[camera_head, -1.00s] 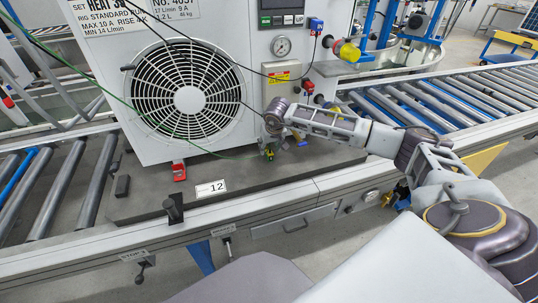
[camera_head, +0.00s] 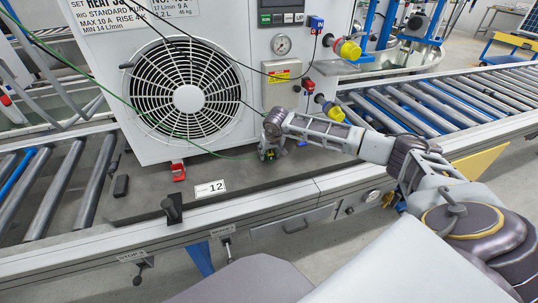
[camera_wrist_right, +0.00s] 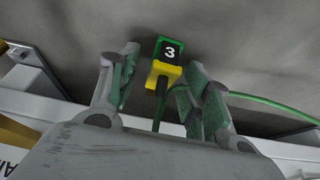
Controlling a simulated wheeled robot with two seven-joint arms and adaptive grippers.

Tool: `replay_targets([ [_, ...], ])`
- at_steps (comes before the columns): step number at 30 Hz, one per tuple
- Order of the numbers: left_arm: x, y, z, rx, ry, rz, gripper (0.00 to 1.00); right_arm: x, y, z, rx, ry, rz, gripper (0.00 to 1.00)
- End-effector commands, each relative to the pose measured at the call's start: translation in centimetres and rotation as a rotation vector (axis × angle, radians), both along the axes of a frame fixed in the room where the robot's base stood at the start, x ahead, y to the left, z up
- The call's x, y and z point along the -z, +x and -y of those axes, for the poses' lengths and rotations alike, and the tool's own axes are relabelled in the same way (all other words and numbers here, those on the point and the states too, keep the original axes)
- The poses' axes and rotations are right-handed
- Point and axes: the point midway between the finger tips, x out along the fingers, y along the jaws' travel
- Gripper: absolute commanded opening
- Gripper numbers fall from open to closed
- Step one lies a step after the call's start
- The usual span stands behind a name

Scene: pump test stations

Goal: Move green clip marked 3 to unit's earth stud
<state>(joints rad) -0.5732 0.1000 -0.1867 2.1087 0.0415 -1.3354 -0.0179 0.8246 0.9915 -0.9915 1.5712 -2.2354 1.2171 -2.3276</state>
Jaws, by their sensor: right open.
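The green clip marked 3 (camera_wrist_right: 168,56) has a green and black top with a white 3 and a yellow lower part. In the right wrist view it lies between the two fingers of my right gripper (camera_wrist_right: 162,82), with a gap on both sides. In the head view my right gripper (camera_head: 270,152) is low over the grey base plate, by the lower right of the white unit (camera_head: 237,130), and mostly hides the clip. A green lead (camera_head: 230,157) runs to it. I cannot make out the earth stud. My left gripper is out of view.
A red clip (camera_head: 178,171) sits on the plate below the fan (camera_head: 189,99). A black block (camera_head: 121,186) and yellow-capped fittings (camera_head: 349,50) stand to the sides. Roller conveyor (camera_head: 440,103) runs on at right.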

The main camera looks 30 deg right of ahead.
Motion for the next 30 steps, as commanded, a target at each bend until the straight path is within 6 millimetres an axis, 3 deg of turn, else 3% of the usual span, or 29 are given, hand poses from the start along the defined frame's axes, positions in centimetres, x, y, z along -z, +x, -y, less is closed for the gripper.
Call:
replay_targets([
  [5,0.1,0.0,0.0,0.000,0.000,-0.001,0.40,0.0,0.0,0.0,0.000,0.000,0.000,0.47],
  [15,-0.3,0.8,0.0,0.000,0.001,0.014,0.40,0.0,0.0,0.0,0.000,0.000,0.000,0.03],
  [30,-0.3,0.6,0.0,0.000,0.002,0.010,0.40,-0.9,0.0,0.0,0.000,0.000,0.001,0.00],
])
